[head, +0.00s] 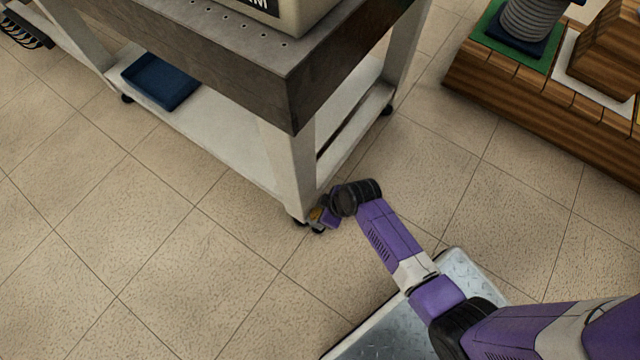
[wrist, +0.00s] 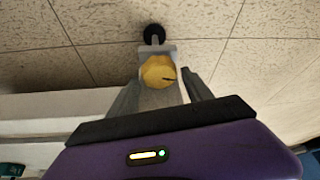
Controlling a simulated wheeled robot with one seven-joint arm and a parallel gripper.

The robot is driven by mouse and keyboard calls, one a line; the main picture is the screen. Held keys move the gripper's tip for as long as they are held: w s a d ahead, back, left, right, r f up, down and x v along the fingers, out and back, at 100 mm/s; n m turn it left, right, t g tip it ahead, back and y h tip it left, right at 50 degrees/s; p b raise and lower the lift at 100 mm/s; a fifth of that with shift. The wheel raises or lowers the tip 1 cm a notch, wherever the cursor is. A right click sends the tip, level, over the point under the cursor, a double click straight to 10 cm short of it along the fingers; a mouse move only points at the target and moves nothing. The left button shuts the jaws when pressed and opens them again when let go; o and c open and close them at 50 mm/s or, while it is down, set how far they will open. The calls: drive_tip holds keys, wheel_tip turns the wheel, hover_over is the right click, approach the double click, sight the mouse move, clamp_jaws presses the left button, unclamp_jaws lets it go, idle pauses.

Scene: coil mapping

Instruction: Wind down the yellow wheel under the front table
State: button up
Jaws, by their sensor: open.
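The yellow wheel (wrist: 158,72) shows in the wrist view under the table's corner leg, with a black caster (wrist: 153,34) beyond it. In the head view only a small yellow-orange patch of the wheel (head: 316,213) shows beside my gripper, at the foot of the table's near leg. My gripper (wrist: 160,84) is open, with one finger on each side of the yellow wheel. I cannot tell whether the fingers touch it. The front table (head: 290,80) has a dark grey edge, pale legs and a low white shelf.
A blue tray (head: 160,82) lies on the low shelf. Another black caster (head: 387,110) stands under the table's far leg. A wooden bench (head: 510,85) with a green mat and a grey coil stands at the upper right. The tiled floor at the lower left is clear.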

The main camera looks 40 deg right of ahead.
drive_tip(key=shift+w+a+f, duration=0.15)
drive_tip(key=shift+w+f, duration=0.1)
drive_tip(key=shift+f, duration=0.35)
drive_tip(key=c, duration=1.1)
drive_tip(key=shift+r+m+p, duration=0.25)
drive_tip(key=shift+m+p, duration=0.45)
drive_tip(key=shift+p, duration=0.05)
drive_tip(key=shift+s+f+m+t+h+p, duration=0.15)
drive_tip(key=shift+m+h+p, duration=0.3)
drive_tip(key=shift+m, duration=0.35)
drive_tip(key=shift+w+f+m+t+h+p, duration=0.15)
drive_tip(key=shift+m+h+p, duration=0.2)
drive_tip(key=shift+m+p, duration=0.35)
drive_tip(key=shift+s, duration=0.1)
